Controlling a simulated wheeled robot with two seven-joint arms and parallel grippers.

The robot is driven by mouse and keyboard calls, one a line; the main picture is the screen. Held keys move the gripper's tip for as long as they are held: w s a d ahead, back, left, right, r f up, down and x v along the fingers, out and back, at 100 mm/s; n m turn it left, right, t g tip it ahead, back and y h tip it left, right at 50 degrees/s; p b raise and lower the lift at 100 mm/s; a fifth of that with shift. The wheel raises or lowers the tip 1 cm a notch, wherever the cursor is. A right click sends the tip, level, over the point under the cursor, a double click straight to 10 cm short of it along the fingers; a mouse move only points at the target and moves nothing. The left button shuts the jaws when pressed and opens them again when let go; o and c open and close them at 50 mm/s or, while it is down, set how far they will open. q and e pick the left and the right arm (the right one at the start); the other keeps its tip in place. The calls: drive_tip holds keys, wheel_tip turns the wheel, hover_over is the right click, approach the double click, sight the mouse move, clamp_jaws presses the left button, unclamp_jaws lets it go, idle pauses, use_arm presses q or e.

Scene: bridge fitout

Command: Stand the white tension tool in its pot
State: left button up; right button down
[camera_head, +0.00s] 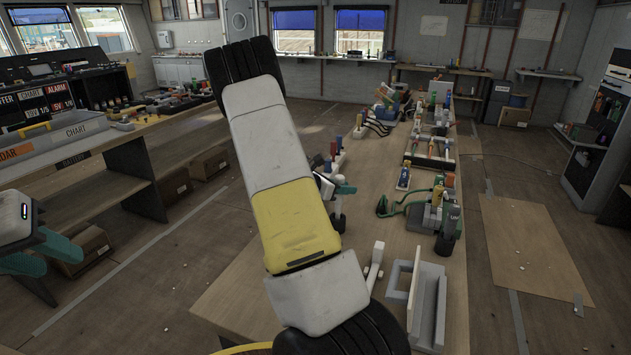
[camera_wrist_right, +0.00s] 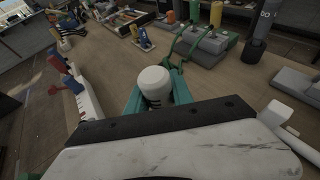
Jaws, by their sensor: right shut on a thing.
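My right gripper (camera_wrist_right: 155,92) is shut on a white, round-ended thing with dark bands below it, which looks like the white tension tool (camera_wrist_right: 153,80). I cannot tell which thing is the tool's pot.
The wooden bench (camera_head: 235,300) carries a white T-shaped piece (camera_head: 375,262), a grey channel-shaped block (camera_head: 427,300), a green-and-grey machine (camera_head: 436,218) with a hose, and racks of coloured parts (camera_head: 432,145) farther back. A shelf unit with a chart tray (camera_head: 60,140) stands left. Some bench top is bare.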

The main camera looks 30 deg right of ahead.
drive_tip(key=shift+f, duration=1.4)
drive_tip(key=shift+f, duration=0.2)
drive_tip(key=c, duration=1)
unclamp_jaws()
drive_tip(key=shift+c, duration=0.2)
drive_tip(key=v, duration=0.7)
drive_tip(key=shift+a+r, duration=0.15)
drive_tip(key=shift+a, duration=0.2)
